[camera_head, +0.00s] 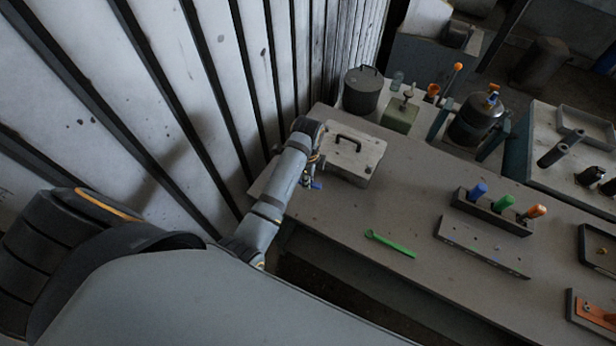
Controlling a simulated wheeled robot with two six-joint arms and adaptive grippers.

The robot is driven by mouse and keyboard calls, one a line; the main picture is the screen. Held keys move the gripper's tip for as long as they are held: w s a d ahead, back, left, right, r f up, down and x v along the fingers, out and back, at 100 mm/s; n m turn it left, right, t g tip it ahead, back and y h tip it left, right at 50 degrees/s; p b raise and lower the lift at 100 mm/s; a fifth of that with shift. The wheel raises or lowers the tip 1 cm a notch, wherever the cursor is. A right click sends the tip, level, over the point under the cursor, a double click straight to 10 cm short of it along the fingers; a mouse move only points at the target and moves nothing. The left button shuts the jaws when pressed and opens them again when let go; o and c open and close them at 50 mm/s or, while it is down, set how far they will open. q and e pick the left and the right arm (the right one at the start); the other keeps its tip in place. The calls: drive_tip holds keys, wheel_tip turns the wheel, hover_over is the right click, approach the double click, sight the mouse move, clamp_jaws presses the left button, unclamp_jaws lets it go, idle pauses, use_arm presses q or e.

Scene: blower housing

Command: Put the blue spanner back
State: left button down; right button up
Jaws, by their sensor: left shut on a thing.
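My left gripper (312,172) is at the far left end of the workbench, beside a pale box with a dark handle. It is shut on a small blue thing (316,185), which looks like part of the blue spanner. Most of that thing is hidden by the gripper and arm, so its full shape does not show. A green spanner (390,243) lies flat on the bench, to the right of the left arm. My right gripper is not in view.
The pale box (352,158) stands close to the gripper. A dark block (492,212) holds blue, green and orange handles, with a grey perforated bar (483,247) in front. Dark trays (598,250) lie at right. A ribbed wall (200,100) bounds the left.

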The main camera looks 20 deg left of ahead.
use_arm(q)
drive_tip(key=b, duration=0.5)
hover_over(308, 197)
wheel_tip(308, 197, down, 5)
drive_tip(key=shift+r, duration=0.1)
drive_tip(key=shift+f+b, duration=0.35)
drive_tip(key=shift+b, duration=0.1)
drive_tip(key=shift+f, duration=0.95)
drive_tip(key=shift+f, duration=0.5)
drive_tip(key=c, duration=1.3)
unclamp_jaws()
drive_tip(key=shift+o, duration=0.2)
